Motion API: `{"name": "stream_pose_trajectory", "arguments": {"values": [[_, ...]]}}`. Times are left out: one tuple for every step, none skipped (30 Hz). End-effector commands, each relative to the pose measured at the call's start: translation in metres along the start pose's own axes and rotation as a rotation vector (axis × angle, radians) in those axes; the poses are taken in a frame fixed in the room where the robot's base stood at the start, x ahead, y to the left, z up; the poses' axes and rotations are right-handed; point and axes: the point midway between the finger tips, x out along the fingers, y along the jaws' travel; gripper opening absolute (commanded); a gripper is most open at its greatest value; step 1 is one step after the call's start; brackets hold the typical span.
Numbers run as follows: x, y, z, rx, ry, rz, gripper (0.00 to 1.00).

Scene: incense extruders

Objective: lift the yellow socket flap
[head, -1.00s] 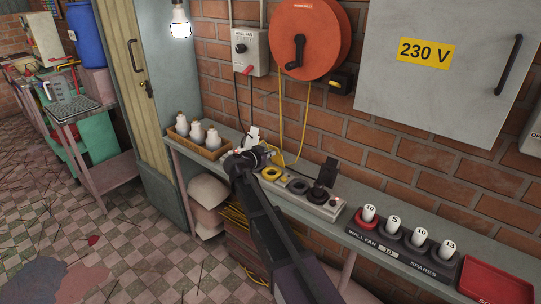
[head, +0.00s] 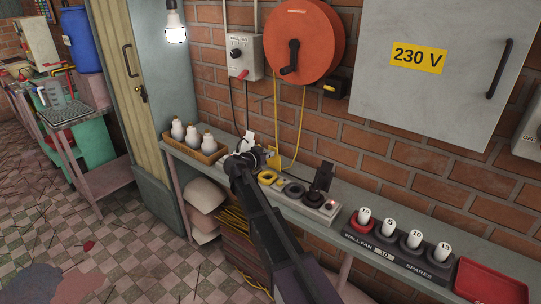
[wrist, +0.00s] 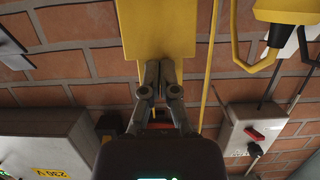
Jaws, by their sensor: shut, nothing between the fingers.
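The yellow socket flap (head: 274,158) stands raised behind the yellow-ringed socket (head: 268,178) of the grey socket strip on the bench. In the wrist view the flap fills the top middle as a flat yellow plate (wrist: 156,28). My gripper (wrist: 160,64) is shut, with its two fingertips together at the plate's near edge; I cannot tell whether they touch it. In the head view my gripper (head: 258,154) is just left of the flap, and my arm hides part of the strip.
A raised white flap (head: 249,138) and a raised black flap (head: 325,174) stand along the strip. A tray of white bulbs (head: 207,151) is at left, a numbered rack (head: 428,268) at right. A yellow cable (head: 299,130) hangs from the orange reel (head: 305,38).

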Motion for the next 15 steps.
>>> {"name": "stream_pose_trajectory", "arguments": {"values": [[0.001, 0.000, 0.000, 0.000, 0.000, 0.000, 0.00], [0.001, 0.000, 0.000, 0.000, 0.000, 0.000, 0.00], [0.002, 0.000, -0.001, 0.000, 0.000, 0.000, 0.00], [0.003, 0.000, -0.001, 0.000, 0.000, 0.000, 0.00], [0.003, 0.000, -0.001, 0.000, 0.000, 0.000, 0.00], [0.005, 0.000, -0.001, 0.000, 0.000, 0.000, 0.00], [0.006, 0.000, -0.002, 0.000, 0.000, 0.000, 0.00], [0.007, 0.000, -0.002, 0.000, 0.000, 0.000, 0.00], [0.008, 0.000, -0.002, 0.000, 0.000, 0.000, 0.00], [0.009, 0.000, -0.002, 0.000, 0.000, 0.000, 0.00], [0.010, 0.000, -0.003, 0.000, 0.000, 0.000, 0.00], [0.012, 0.000, -0.003, 0.000, 0.000, 0.000, 0.00], [0.013, 0.000, -0.003, 0.000, 0.000, 0.001, 0.00], [0.014, 0.000, -0.004, 0.000, 0.000, 0.001, 0.00], [0.015, 0.000, -0.004, 0.001, 0.000, 0.001, 0.00]]}}
